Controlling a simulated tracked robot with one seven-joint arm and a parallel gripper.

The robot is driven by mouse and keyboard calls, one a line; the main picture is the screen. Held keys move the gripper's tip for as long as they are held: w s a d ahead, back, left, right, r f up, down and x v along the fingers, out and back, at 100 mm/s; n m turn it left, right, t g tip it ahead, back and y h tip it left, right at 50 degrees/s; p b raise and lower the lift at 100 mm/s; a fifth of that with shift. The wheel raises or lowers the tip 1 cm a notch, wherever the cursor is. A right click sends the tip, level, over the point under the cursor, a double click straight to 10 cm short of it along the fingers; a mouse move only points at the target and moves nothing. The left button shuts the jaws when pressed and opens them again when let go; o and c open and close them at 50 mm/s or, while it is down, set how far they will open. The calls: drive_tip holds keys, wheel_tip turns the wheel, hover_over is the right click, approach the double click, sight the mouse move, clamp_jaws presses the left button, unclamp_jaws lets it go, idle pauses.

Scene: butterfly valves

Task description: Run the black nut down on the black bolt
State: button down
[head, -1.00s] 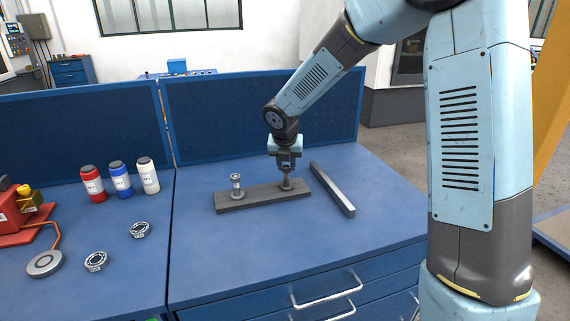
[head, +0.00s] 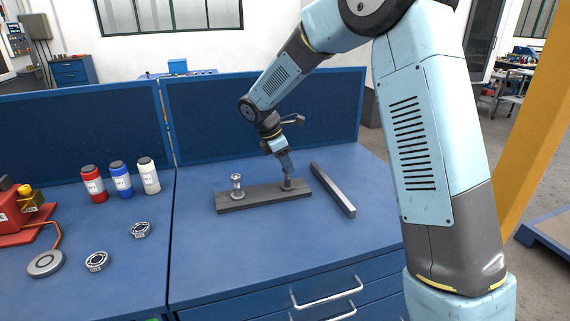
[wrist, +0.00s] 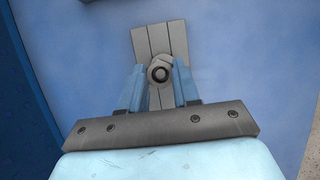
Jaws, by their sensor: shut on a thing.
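The black nut (wrist: 158,62) sits around the end of the black bolt (wrist: 160,74) in the wrist view, between the two blue fingers of my gripper (wrist: 159,84). My gripper is shut on the nut. In the head view my gripper (head: 288,178) reaches down, tilted, to the right end of the dark bar (head: 258,197). There the fingers mostly hide the nut and bolt, and only a round base (head: 297,188) shows. How far down the bolt the nut sits cannot be told.
A silver bolt (head: 237,183) stands upright at the bar's left end. A loose grey bar (head: 333,190) lies to the right. Bottles (head: 121,179), two bearings (head: 140,230) and a red device (head: 15,212) stand on the left bench. The bench front is clear.

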drive_tip(key=m+g, duration=0.1)
drive_tip(key=m, duration=0.2)
drive_tip(key=m+g, duration=0.1)
drive_tip(key=m, duration=0.1)
drive_tip(key=shift+w+m, duration=0.15)
drive_tip(key=shift+m, duration=0.25)
drive_tip(key=m+g, duration=0.1)
drive_tip(key=m, duration=0.3)
drive_tip(key=shift+g+y, duration=0.3)
drive_tip(key=shift+g, duration=0.1)
drive_tip(key=c, duration=1.1)
unclamp_jaws()
drive_tip(key=shift+o, duration=0.2)
